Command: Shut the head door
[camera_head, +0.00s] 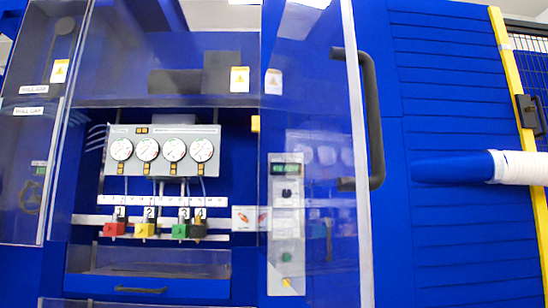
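The door that I take for the head door is a clear panel (318,105) with a pale edge and a long dark bar handle (374,120) on its right side. It appears to stand swung open, angled out from the blue machine, with its hinge side near the middle of the view. A control panel with a small display (286,225) shows through or beside the clear panel; I cannot tell which. My gripper is not in view, and nothing is seen touching the handle.
Left of the door, a recess holds a gauge box (163,150) and several coloured valve blocks (144,229). Another clear panel (30,150) stands at the far left. At right are a blue slatted wall (460,240), a white ribbed cylinder (518,167) with a blue tapered end, and a yellow post (513,90).

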